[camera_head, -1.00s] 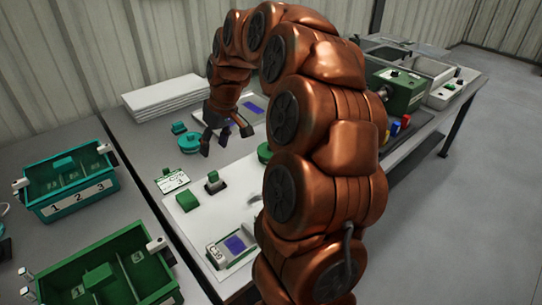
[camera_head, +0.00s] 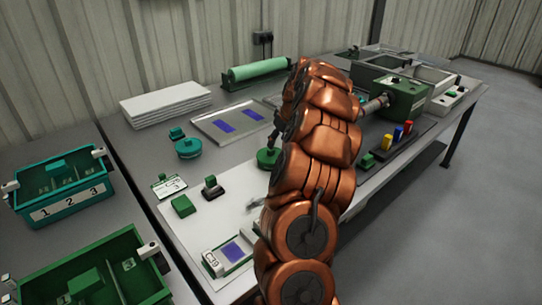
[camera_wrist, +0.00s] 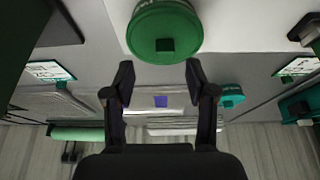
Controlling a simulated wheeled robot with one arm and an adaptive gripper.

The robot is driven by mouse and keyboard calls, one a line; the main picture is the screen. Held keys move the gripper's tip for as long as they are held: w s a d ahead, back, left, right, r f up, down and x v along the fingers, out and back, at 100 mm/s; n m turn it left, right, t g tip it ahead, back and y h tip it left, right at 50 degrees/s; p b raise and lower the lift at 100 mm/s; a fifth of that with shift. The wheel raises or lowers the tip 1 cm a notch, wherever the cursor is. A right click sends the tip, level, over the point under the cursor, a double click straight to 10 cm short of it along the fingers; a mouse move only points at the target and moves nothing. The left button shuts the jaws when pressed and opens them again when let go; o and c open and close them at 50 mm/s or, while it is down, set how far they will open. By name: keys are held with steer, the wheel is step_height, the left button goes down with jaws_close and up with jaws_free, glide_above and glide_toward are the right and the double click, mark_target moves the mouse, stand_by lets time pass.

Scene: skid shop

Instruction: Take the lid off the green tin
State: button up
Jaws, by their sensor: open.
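The green tin (camera_head: 268,158) stands on the white sheet on the table, just left of my arm in the head view. In the wrist view the round green tin (camera_wrist: 164,28) fills the top centre, its lid on, with a small dark green square knob (camera_wrist: 165,45) on the lid. My gripper (camera_wrist: 158,72) is open and empty, its fingertips a little short of the tin and apart from it. In the head view my gripper (camera_head: 274,135) is mostly hidden by my arm, close to the tin.
A teal tin (camera_head: 188,148) stands to the left, near a tray (camera_head: 232,122) with purple patches. A green block (camera_head: 183,206), a dark stamp-like piece (camera_head: 212,188) and a label card (camera_head: 169,186) lie in front. Teal (camera_head: 70,213) and green crates are at left.

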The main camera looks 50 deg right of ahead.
mark_target(271, 153)
steer(key=x, duration=0.5)
steer(key=shift+w+a+f+p, duration=0.15)
steer(key=shift+w+a+p, duration=0.2)
steer(key=shift+w, duration=0.1)
steer(key=c, duration=1)
steer(key=shift+c, duration=0.2)
